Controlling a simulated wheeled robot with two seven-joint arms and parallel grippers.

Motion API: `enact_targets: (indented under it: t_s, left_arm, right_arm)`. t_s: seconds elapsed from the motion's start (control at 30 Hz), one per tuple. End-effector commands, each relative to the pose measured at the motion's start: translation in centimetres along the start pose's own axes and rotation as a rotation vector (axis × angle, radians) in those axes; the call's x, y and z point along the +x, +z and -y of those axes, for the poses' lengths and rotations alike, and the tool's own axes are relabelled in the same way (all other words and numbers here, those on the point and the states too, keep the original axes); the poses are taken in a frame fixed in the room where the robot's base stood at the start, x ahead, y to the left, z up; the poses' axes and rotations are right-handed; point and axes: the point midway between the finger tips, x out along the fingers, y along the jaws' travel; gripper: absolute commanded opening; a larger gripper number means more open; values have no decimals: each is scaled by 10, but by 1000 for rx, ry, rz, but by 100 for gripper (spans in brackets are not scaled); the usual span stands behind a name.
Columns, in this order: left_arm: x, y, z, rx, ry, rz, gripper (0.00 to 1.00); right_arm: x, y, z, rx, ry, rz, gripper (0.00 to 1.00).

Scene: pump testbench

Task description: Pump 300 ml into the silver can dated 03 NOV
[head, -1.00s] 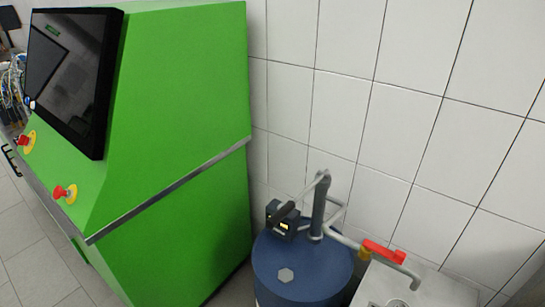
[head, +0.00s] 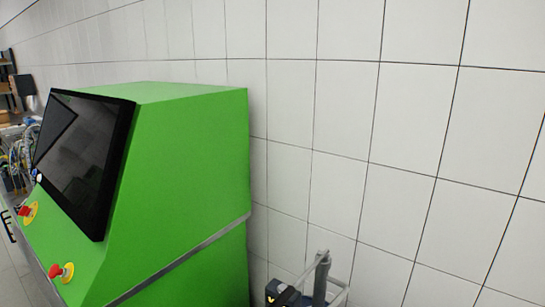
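The top of the pump (head: 322,270), a grey upright post with a light bent pipe, shows at the bottom edge of the head view. A small dark meter (head: 280,292) sits beside it, cut off by the frame. The drum, the red-handled spout and the steel surface below are out of view. No silver can and no date label show. Neither of my grippers is in view.
A green console (head: 190,180) with a dark screen (head: 85,155) stands at the left. Red stop buttons on yellow bases (head: 61,272) are on its sloped front. A white tiled wall (head: 400,120) fills the right. Cables and shelving show at far left.

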Motion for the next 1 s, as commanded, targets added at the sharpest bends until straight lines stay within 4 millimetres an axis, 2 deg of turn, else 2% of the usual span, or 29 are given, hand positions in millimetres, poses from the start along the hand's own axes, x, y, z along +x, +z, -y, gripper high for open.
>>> enact_targets:
  t_s: [0.3, 0.47, 0.5, 1.0]
  left_arm:
    - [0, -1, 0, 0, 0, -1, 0]
    - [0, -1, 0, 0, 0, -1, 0]
    - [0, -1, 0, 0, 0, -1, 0]
    - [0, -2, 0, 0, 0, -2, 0]
  right_arm:
    - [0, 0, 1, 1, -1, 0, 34]
    - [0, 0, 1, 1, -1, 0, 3]
    - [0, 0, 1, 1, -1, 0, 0]
    - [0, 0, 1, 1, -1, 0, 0]
